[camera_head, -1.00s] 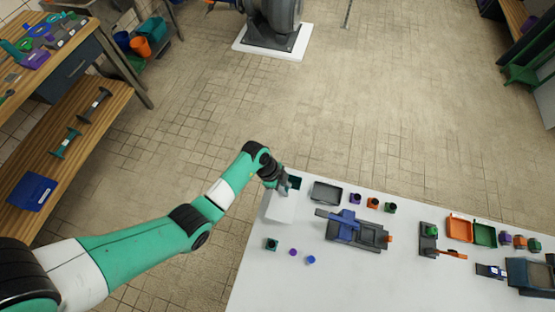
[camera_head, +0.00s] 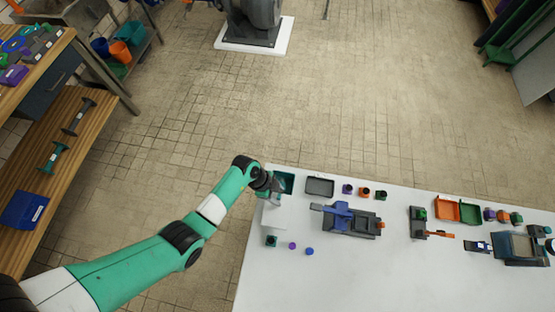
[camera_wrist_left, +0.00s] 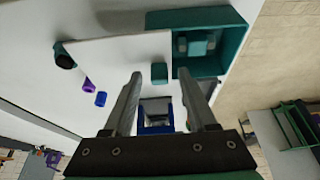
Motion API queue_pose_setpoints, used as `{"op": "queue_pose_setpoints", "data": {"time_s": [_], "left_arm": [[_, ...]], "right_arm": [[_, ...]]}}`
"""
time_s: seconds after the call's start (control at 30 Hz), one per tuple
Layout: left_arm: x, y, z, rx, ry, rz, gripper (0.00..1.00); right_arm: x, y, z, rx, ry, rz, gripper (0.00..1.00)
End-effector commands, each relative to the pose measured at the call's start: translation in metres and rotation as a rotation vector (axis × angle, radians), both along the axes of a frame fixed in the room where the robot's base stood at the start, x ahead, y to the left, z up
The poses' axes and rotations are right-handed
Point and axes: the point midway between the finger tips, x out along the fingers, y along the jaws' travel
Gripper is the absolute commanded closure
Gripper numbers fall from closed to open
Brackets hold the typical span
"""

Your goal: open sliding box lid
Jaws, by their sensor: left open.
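The teal box (camera_wrist_left: 240,45) lies at the upper right of the left wrist view, with its cavity exposed and a teal block (camera_wrist_left: 197,43) inside. In the head view the box (camera_head: 286,181) is at the table's far left corner, partly behind my gripper. The white lid (camera_wrist_left: 125,62) extends away from the open part, with a small teal knob (camera_wrist_left: 159,73) on it. In the head view the lid (camera_head: 273,218) is below my gripper. My left gripper (camera_wrist_left: 160,82) is open, its fingers on either side of the knob in this view. I cannot tell whether they touch it. My right gripper is not in view.
A dark green cube (camera_head: 271,241), a purple piece (camera_head: 292,246) and a blue piece (camera_head: 309,251) lie near the lid. A grey tray (camera_head: 320,187) and a blue-grey fixture (camera_head: 350,219) stand to the right. The table's front left is bare.

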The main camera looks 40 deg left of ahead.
Motion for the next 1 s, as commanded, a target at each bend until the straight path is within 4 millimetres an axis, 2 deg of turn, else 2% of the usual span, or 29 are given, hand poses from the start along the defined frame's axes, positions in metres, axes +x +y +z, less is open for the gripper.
{"op": "queue_pose_setpoints", "data": {"time_s": [0.17, 0.4, 0.6, 1.0], "left_arm": [[-0.002, 0.006, 0.020, 0.000, -0.002, 0.002, 0.43], [-0.013, 0.025, 0.073, 0.001, -0.003, 0.002, 0.43], [-0.019, 0.037, 0.102, 0.001, -0.002, 0.001, 0.43], [-0.021, 0.039, 0.107, 0.000, 0.000, 0.000, 0.43]], "right_arm": [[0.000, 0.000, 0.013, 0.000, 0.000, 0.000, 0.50], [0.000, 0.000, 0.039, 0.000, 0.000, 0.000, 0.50], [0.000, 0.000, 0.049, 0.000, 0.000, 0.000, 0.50], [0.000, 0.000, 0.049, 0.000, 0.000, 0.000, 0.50]]}}
